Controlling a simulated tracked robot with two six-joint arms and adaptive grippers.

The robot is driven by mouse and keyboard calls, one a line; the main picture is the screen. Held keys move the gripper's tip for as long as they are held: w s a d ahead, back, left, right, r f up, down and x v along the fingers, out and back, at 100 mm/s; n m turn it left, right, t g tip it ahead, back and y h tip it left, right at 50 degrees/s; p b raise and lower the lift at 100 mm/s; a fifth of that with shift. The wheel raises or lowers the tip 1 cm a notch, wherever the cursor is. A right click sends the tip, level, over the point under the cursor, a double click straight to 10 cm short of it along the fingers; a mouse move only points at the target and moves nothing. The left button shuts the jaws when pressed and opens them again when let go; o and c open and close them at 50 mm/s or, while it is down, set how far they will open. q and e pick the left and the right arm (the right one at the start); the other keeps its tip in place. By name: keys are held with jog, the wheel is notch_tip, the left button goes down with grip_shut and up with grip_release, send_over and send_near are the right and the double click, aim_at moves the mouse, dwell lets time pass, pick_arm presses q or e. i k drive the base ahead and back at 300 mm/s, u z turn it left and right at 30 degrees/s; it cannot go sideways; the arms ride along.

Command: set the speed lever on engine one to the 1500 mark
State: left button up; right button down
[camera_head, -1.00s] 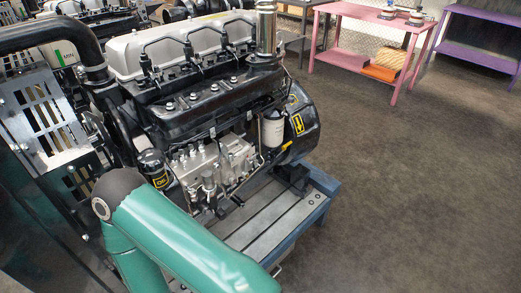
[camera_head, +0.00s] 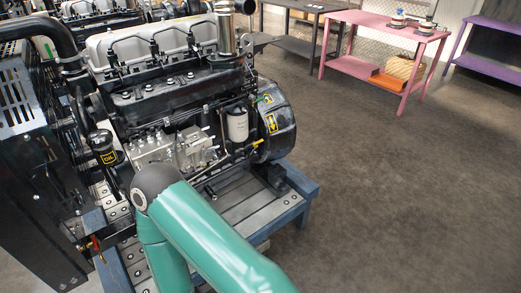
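A diesel engine (camera_head: 150,88) with a silver-grey top cover and black block stands on a blue-framed stand (camera_head: 300,200) at the left. A silver-grey injection pump (camera_head: 155,150) sits low on its near side, between a black oil filter (camera_head: 104,148) and a white filter (camera_head: 237,124). The speed lever and its 1500 mark are too small to make out. My green arm crosses in front of the stand and the pump's lower side, with its dark joint just below the pump. Neither gripper shows in this view.
Black panels and a slotted guard (camera_head: 20,95) stand at the far left. A small red handle (camera_head: 96,243) is low at the left. A pink table (camera_head: 360,32) and a purple table (camera_head: 490,60) stand at the back right. The floor at the right is clear.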

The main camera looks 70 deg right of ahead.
aim_at(203, 164)
jog(key=k, duration=0.9)
jog(key=z, duration=1.15)
jog(key=i, duration=1.65)
